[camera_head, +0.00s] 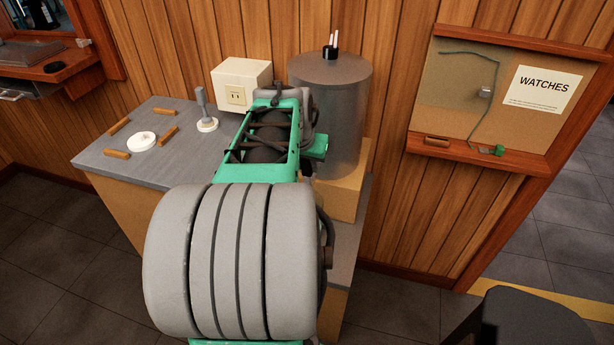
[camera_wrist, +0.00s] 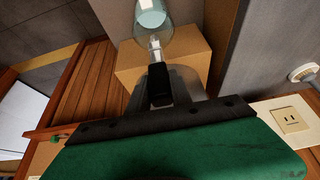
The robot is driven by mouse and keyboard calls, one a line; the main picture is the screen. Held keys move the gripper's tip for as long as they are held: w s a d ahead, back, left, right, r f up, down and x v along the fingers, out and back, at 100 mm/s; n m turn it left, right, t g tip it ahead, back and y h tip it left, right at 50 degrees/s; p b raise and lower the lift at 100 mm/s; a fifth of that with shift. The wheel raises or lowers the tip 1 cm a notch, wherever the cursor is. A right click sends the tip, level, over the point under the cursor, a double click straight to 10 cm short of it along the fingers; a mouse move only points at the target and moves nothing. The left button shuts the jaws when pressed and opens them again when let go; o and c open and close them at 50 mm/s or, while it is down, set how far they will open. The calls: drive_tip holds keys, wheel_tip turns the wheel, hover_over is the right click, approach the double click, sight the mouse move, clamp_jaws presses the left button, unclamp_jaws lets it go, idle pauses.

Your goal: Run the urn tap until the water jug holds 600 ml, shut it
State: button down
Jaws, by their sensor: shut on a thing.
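The urn (camera_head: 335,115) is a grey cylinder on a wooden block (camera_head: 345,190) at the back of the counter. My arm hides its tap and the jug in the head view. In the wrist view my gripper (camera_wrist: 158,70) is shut at the tap (camera_wrist: 155,46), a small pale piece; the jaws cover most of what they hold. Beyond the fingertips the clear water jug (camera_wrist: 152,18) shows at the top edge with pale blue water in it. The jug is cut off by the frame, and I cannot read its level or marks.
The grey counter (camera_head: 100,160) carries several brown sticks, a white disc (camera_head: 142,139) and a grey-handled tool (camera_head: 203,105) on a round base. A cream socket box (camera_head: 240,85) stands near the wall. A "WATCHES" board (camera_head: 460,90) hangs right. A dark stool (camera_head: 530,320) stands at lower right.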

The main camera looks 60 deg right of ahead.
drive_tip(key=shift+s+a+f+t+h+b, duration=0.15)
drive_tip(key=shift+a+h+b, duration=0.3)
drive_tip(key=shift+b, duration=1.05)
drive_tip(key=shift+w+a+f+t+h+b, duration=0.1)
drive_tip(key=shift+a+f+h+b, duration=0.3)
drive_tip(key=shift+b, duration=1.15)
drive_tip(key=shift+s+a+f+t+h+b, duration=0.15)
drive_tip(key=shift+h+b, duration=0.5)
drive_tip(key=shift+b, duration=0.85)
drive_tip(key=shift+a+r+h+b, duration=0.1)
drive_tip(key=shift+r+h+b, duration=0.15)
drive_tip(key=shift+b, duration=0.35)
drive_tip(key=shift+r, duration=0.1)
